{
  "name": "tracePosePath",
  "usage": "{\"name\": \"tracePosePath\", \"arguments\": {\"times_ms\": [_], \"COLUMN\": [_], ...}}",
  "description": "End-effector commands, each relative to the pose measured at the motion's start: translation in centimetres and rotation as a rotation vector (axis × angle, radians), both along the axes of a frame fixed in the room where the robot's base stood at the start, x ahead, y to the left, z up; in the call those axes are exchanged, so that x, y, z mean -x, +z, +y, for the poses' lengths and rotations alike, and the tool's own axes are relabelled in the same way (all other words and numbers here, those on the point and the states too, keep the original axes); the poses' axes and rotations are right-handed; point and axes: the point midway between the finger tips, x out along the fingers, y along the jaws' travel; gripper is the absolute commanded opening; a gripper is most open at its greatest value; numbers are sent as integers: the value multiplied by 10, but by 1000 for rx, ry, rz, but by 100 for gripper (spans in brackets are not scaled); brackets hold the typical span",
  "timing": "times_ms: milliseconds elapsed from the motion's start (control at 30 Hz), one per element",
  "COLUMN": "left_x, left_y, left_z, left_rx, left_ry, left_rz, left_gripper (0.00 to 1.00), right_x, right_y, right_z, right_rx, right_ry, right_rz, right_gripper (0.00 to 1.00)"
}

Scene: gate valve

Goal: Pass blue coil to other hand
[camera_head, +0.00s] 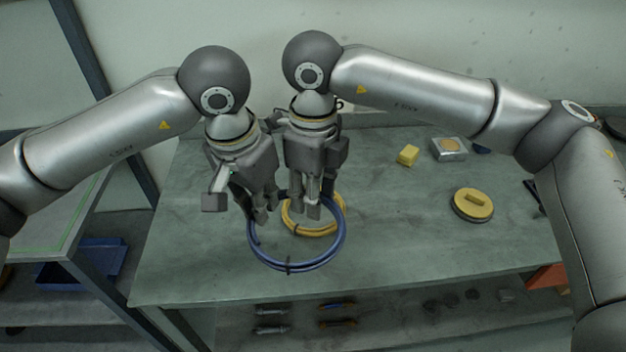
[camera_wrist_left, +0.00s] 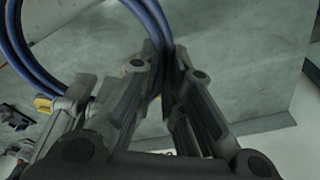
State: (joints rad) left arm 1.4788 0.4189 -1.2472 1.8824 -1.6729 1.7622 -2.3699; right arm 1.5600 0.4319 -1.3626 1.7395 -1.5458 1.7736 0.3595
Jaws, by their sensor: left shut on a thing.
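The blue coil (camera_head: 290,267) is a ring of several strands with dark ties, held above the bench. My left gripper (camera_head: 262,213) is shut on its left part; in the left wrist view the blue coil (camera_wrist_left: 28,62) runs in between the left fingertips (camera_wrist_left: 165,75). My right gripper (camera_head: 313,206) points down beside the left one, over the far side of the ring. Its fingers overlap the blue strands in the head view, but whether they close on them is unclear.
A yellow coil (camera_head: 316,234) shows behind and through the blue ring. On the bench (camera_head: 400,240) to the right are a yellow block (camera_head: 407,155), a grey box with a yellow top (camera_head: 449,149) and a round yellow-topped disc (camera_head: 472,205). The bench front is clear.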

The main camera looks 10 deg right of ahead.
Motion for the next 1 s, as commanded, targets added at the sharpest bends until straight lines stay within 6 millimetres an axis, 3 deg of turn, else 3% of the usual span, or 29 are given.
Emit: {"name": "tracePosePath", "arguments": {"times_ms": [200, 467, 567, 600, 767, 1000], "left_x": [0, 0, 0, 0, 0, 0], "left_y": [0, 0, 0, 0, 0, 0], "left_z": [0, 0, 0, 0, 0, 0], "left_rx": [1, 1, 1, 1, 1, 0], "left_ry": [0, 0, 1, 1, 0, 0], "left_rz": [-1, -1, -1, -1, -1, 0], "left_gripper": [0, 0, 0, 12, 33, 35], "right_x": [0, 0, 0, 0, 0, 0], "right_y": [0, 0, 0, 0, 0, 0], "right_z": [0, 0, 0, 0, 1, 0], "right_rx": [0, -1, -1, -1, -2, -1], "right_ry": [0, 0, 0, 0, 0, 0], "right_rz": [0, -1, 0, 0, -1, -1], "right_gripper": [35, 3, 0, 0, 0, 0]}}
